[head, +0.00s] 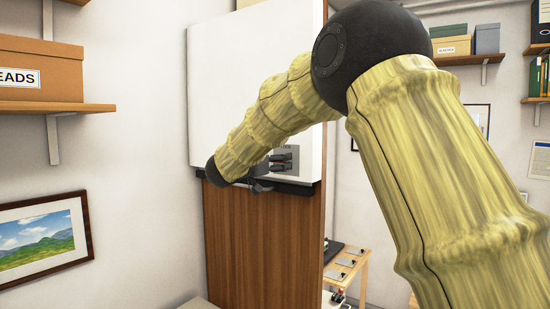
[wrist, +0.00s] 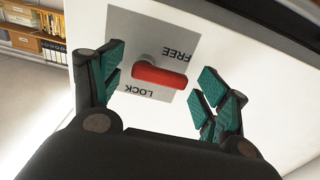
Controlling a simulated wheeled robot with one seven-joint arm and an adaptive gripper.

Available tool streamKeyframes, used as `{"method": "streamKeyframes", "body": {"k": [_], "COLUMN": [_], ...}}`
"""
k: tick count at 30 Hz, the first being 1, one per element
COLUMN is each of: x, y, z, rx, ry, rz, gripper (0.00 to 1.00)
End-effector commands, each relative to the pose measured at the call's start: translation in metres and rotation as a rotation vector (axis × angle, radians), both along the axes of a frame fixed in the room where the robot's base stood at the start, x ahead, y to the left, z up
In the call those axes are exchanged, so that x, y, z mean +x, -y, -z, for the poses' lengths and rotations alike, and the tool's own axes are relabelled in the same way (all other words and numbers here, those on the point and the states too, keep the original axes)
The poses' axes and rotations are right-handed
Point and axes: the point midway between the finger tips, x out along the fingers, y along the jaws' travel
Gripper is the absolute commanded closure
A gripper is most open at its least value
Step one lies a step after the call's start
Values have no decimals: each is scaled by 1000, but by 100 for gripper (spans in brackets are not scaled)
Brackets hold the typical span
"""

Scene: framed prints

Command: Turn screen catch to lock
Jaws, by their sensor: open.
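The screen catch is a red bar-shaped handle (wrist: 160,75) on a grey plate (wrist: 150,32) marked FREE and LOCK. In the wrist view, the handle lies nearly level across the plate, between the FREE label at upper right and the LOCK label below. My gripper (wrist: 160,66) is open, with its teal-padded fingers on either side of the handle and gaps at both ends. In the head view, the plate (head: 291,149) sits low on the white screen (head: 250,80). My gripper (head: 282,161) is in front of it, and the handle cannot be made out there.
A brown wooden panel (head: 262,245) stands below the screen, with a dark ledge (head: 300,188) between them. A framed landscape (head: 40,240) and a shelf with boxes (head: 40,70) are at left. A small wooden table (head: 348,268) stands behind at right.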

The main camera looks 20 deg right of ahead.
Motion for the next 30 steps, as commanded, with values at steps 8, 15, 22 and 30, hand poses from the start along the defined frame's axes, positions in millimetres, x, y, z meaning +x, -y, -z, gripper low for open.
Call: {"method": "streamKeyframes", "body": {"k": [8, 15, 22, 30], "x": [1, 1, 1, 0], "y": [1, 1, 1, 1], "z": [0, 0, 1, 2], "rx": [0, 0, 3, 55], "ry": [0, 0, 4, 71], "rz": [0, 0, 0, 0], "gripper": [25, 63, 71, 71]}}
